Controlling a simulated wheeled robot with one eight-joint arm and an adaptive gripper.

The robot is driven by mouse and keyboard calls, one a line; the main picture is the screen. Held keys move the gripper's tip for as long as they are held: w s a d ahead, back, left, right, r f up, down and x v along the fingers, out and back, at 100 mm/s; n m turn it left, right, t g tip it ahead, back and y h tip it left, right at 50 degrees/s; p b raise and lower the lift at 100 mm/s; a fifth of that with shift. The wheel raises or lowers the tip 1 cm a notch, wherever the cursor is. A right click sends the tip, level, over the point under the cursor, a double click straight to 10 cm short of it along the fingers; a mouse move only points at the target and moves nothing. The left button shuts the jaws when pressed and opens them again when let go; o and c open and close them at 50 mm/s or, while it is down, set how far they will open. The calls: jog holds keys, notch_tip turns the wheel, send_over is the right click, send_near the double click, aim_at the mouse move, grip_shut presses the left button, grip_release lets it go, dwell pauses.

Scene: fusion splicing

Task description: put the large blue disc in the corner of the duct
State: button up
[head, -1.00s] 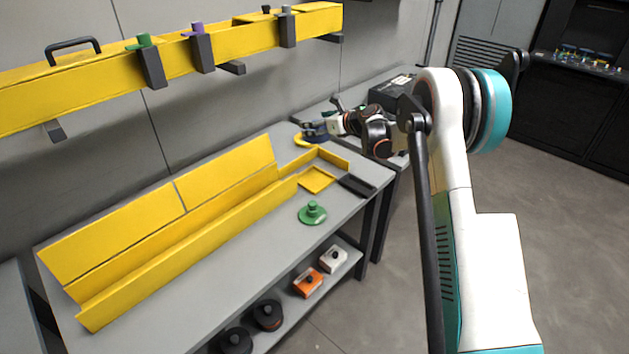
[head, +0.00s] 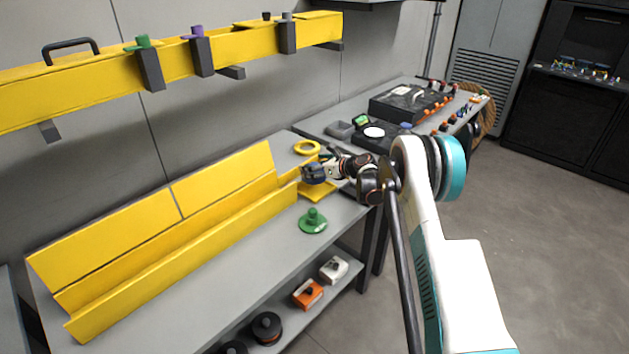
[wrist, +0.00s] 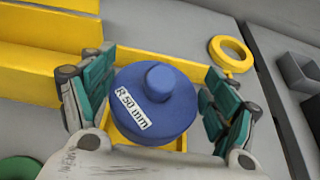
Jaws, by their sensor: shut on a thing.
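The large blue disc (wrist: 150,122) carries a knob and a white label reading "R 50 mm" in the wrist view. My gripper (wrist: 157,98) is shut on it, with a finger on either side. In the head view, my gripper holds the disc (head: 313,172) over the right end of the yellow duct (head: 180,245) on the table. The duct's channel shows at the upper left of the wrist view (wrist: 40,75). The duct corner is largely hidden behind my gripper and the disc. I cannot tell whether the disc touches the duct.
A yellow ring (head: 307,147) lies behind my gripper. A green disc with a knob (head: 313,221) stands on the table in front. A yellow square piece (head: 317,193) lies below my gripper. A side bench (head: 345,108) with equipment is at the right.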

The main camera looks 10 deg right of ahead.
jog(key=shift+f+b, duration=0.6)
jog(key=shift+f, duration=1.8)
jog(key=shift+f, duration=0.2)
jog(key=o, duration=1.1)
jog(key=shift+r, duration=0.1)
